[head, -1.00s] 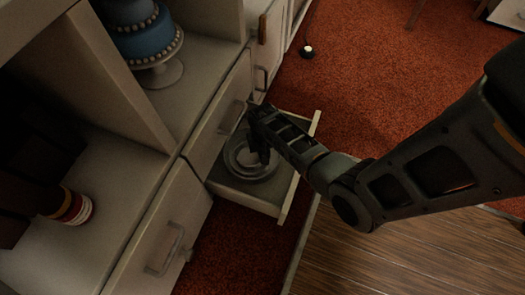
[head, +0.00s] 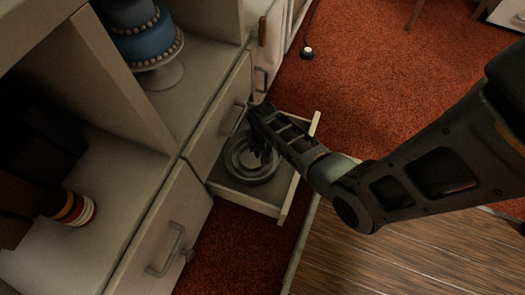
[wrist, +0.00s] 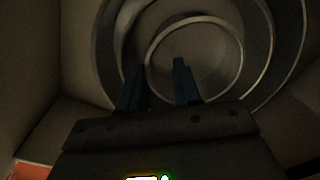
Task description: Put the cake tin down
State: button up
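The cake tin (head: 240,172) is a round grey metal tin with ring-shaped walls. It lies in the open drawer (head: 236,195), low in the cabinet. In the wrist view the cake tin (wrist: 262,88) shows as nested rings. My gripper (head: 264,155) points down over the tin. In the wrist view the two fingers of my gripper (wrist: 159,75) are clearly apart, with no part of the tin visibly clamped between them. The fingertips overlap the inner ring's edge in that view; I cannot tell whether they touch it. My gripper hides part of the tin in the head view.
Closed drawers with handles (head: 168,250) flank the open one. A blue tiered cake (head: 146,42) on a stand and a red-and-white can (head: 78,211) stand on the shelves. Red carpet (head: 390,80) and wooden floor (head: 390,262) lie to the right.

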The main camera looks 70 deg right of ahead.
notch_tip(320, 180, up, 11)
jog(key=p, duration=0.5)
jog(key=s+a+r+n+t+h, duration=0.1)
jog(key=s+a+r+n+t, duration=0.2)
jog(key=a, duration=0.5)
jog(key=s+a+r+n+t+h, duration=0.1)
jog(key=s+a+r+n+t, duration=0.1)
jog(key=s+a+r+t, duration=0.45)
jog(key=s+a+r+n+t, duration=0.1)
jog(key=s+r, duration=0.1)
jog(key=r, duration=0.7)
jog(key=s+a+r+n+t+y, duration=0.1)
jog(key=s+a+r+n+t, duration=0.1)
jog(key=r, duration=0.7)
jog(key=s+a+r+n+t, duration=0.2)
jog(key=s+r, duration=0.1)
jog(key=r, duration=0.7)
jog(key=shift+s+y, duration=0.4)
jog(key=shift+r, duration=0.1)
notch_tip(320, 180, up, 28)
jog(key=p, duration=2.8)
jog(key=shift+r+p, duration=0.15)
jog(key=shift+p, duration=0.2)
